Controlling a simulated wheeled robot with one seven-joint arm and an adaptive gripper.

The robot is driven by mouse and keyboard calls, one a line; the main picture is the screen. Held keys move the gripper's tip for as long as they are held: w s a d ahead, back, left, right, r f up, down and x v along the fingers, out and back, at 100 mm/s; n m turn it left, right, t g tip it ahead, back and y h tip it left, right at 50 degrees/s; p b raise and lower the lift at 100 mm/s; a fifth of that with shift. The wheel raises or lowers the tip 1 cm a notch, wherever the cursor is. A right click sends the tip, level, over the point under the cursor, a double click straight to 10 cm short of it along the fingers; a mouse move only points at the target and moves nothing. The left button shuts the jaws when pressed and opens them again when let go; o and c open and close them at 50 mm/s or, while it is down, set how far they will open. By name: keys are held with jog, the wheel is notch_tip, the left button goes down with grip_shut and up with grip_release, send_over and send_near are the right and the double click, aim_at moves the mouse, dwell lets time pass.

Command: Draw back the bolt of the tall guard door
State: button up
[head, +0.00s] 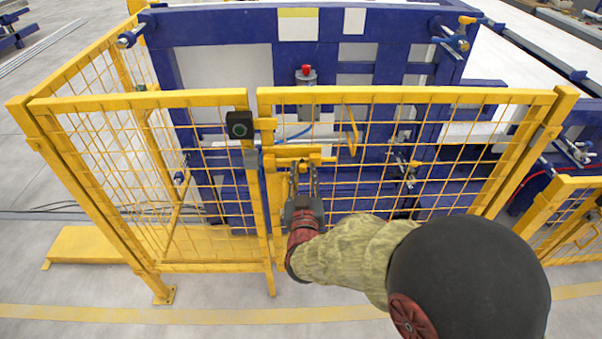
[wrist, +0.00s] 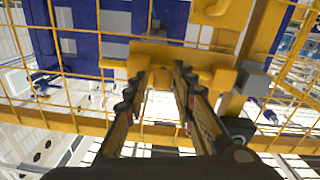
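The tall guard door (head: 430,97) is a yellow-framed mesh panel right of centre in the head view, standing in line with the panel on its left. Its yellow bolt assembly (head: 291,152) sits at the door's left edge. In the wrist view the bolt assembly (wrist: 195,58) spans the upper middle, with a short yellow handle (wrist: 160,79) projecting from it. My gripper (head: 304,169) is in front of the bolt. In the wrist view my gripper (wrist: 162,76) is open, its fingertips on either side of the handle. I cannot tell whether they touch it.
A grey block (wrist: 255,79) sits beside the bolt's end. A yellow pull handle (head: 352,130) is on the door. Blue machinery (head: 220,28) stands behind the fence. Open floor lies in front.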

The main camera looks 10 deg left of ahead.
jog(key=o, duration=0.3)
jog(key=shift+o, duration=0.2)
jog(key=shift+s, duration=0.1)
jog(key=shift+s, duration=0.35)
jog(key=v, duration=1.1)
jog(key=shift+d, duration=0.1)
